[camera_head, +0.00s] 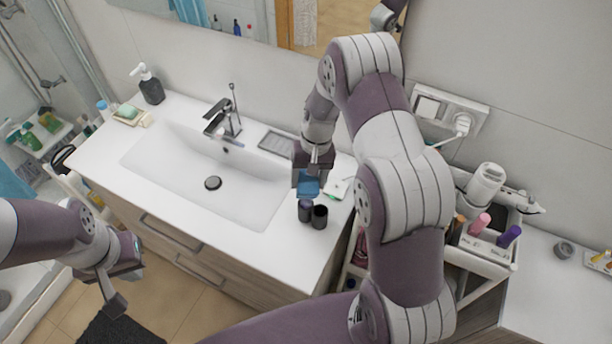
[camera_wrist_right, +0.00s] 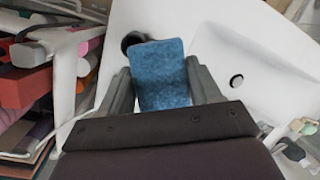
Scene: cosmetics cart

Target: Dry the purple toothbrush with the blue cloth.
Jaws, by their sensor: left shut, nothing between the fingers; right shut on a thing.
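The blue cloth (camera_head: 308,187) is a small flat pad held in my right gripper (camera_head: 311,176), above the counter just right of the sink. In the right wrist view the cloth (camera_wrist_right: 160,76) sits between the two fingers. Two dark cups (camera_head: 320,216) stand on the counter just in front of the cloth; one cup (camera_wrist_right: 131,41) shows partly behind it in the wrist view. I cannot make out the purple toothbrush in either view. My left gripper (camera_head: 117,304) is shut and empty, low in front of the counter at the left.
The white sink (camera_head: 185,165) with a faucet (camera_head: 222,120) fills the counter's middle. A soap dispenser (camera_head: 150,85) and soap dish (camera_head: 130,114) stand at the back left. A white caddy (camera_head: 484,258) with cosmetics stands at the right, partly behind my right arm.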

